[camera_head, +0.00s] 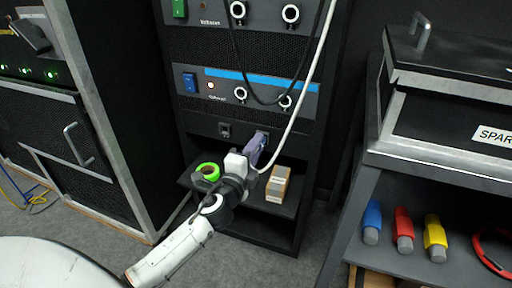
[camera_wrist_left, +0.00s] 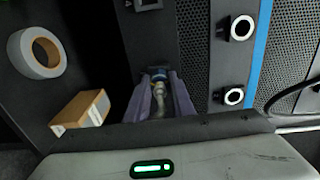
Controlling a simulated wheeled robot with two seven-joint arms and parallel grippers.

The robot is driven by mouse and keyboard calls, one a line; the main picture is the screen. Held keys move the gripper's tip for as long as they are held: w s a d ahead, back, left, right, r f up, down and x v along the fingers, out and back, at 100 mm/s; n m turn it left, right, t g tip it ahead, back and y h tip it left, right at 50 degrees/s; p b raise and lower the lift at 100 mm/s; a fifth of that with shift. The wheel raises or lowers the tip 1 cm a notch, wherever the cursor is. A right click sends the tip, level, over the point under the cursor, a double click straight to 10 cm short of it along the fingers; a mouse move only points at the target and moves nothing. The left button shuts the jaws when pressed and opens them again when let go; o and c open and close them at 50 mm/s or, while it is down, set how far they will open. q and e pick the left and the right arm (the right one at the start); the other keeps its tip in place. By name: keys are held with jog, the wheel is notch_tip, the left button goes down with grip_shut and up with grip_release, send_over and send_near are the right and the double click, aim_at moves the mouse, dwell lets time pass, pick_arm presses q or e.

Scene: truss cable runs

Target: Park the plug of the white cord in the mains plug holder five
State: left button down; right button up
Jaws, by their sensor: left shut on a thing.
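My left gripper (camera_head: 259,141) reaches up to the dark panel below the lower amplifier. Its lilac fingers also show in the left wrist view (camera_wrist_left: 160,92), shut on the plug of the white cord (camera_wrist_left: 158,87). The white cord (camera_head: 308,80) hangs from the top and curves down behind the gripper. Another holder (camera_head: 224,130) sits to the left on the same panel and looks empty. No holder number is readable. My right gripper is not in view.
Below the panel, a shelf (camera_head: 283,208) holds a green tape roll (camera_head: 207,171) and a cardboard box (camera_head: 278,184). A black cable (camera_head: 240,70) loops in front of the amplifiers. A bench with blue, red and yellow connectors (camera_head: 404,230) stands at the right.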

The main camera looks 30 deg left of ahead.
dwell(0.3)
pick_arm(q)
jog(key=c, duration=1.4)
grip_release()
jog(key=shift+c, duration=0.2)
jog(key=shift+s, duration=0.1)
jog(key=v, duration=0.4)
jog(key=shift+s+d, duration=0.15)
jog(key=shift+s, duration=0.25)
jog(key=shift+v, duration=2)
